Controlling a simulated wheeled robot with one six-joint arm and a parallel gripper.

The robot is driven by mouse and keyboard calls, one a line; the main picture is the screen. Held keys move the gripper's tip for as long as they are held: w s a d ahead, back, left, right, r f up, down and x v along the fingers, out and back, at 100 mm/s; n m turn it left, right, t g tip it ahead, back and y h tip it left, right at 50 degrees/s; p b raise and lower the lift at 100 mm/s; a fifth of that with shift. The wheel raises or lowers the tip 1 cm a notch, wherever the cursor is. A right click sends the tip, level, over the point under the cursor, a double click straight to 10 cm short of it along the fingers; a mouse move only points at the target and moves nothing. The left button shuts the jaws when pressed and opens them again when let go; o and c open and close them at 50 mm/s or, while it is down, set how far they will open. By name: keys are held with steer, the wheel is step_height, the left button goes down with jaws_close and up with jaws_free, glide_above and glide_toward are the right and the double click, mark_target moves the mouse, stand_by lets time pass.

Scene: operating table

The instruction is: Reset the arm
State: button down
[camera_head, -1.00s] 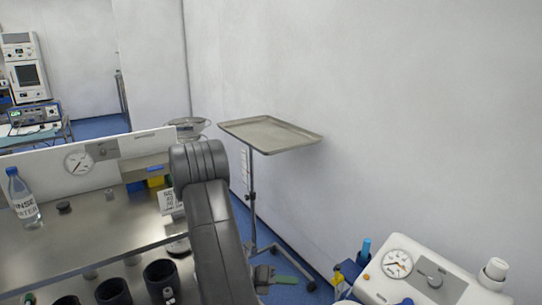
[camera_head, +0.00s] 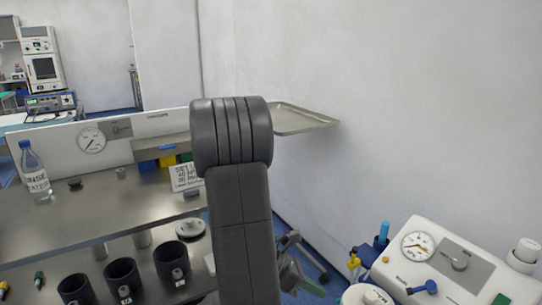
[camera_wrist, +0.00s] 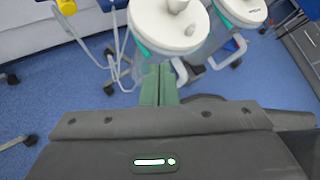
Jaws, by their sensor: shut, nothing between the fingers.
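My arm (camera_head: 238,190) rises dark grey through the middle of the head view and hides part of the metal tray stand behind it. In the wrist view my gripper (camera_wrist: 160,82) has its two green fingers pressed together, with nothing between them. The fingers point over the blue floor towards a white round lidded container (camera_wrist: 168,22), and they look empty and apart from it, though the depth gap is hard to judge.
A steel bench (camera_head: 110,212) at left carries a water bottle (camera_head: 34,172) and several dark cups (camera_head: 122,277). A metal tray (camera_head: 300,119) stands behind the arm by the wall. A white unit with a gauge (camera_head: 445,262) is at lower right.

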steer(key=s+d+f+m+y+b, duration=0.2)
steer(key=s+m+b, duration=0.3)
steer(key=s+m, duration=0.3)
steer(key=shift+s+f+y+b, duration=0.2)
steer(key=shift+f+y+b, duration=0.2)
steer(key=shift+f+y, duration=0.4)
steer(key=shift+f, duration=0.2)
